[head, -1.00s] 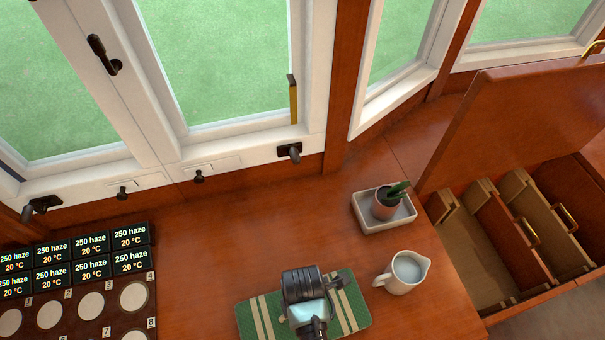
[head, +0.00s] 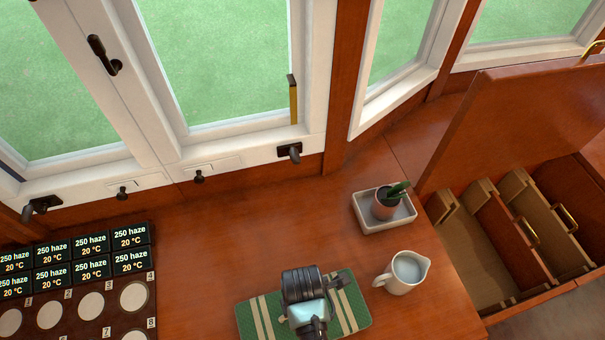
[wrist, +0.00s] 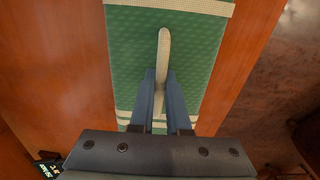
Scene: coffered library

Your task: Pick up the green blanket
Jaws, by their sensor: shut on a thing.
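The green blanket (head: 247,318) lies flat and folded on the wooden desk, with cream stripes across it. It also fills the middle of the wrist view (wrist: 125,55). A narrow cream strip, which looks like a raised strap or fold, runs along its middle there. My gripper (wrist: 160,76) is over the blanket, its two blue-grey fingers on either side of this strip and shut on it. In the head view my wrist covers the blanket's middle and hides the fingertips. The blanket appears to rest on the desk; I cannot tell any lift.
A white jug (head: 404,272) stands close to the blanket's right. Behind it is a potted cactus (head: 386,204) in a pale tray (head: 371,222). A panel with several small displays (head: 92,267) and round pads is at left. Desk behind the blanket is clear.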

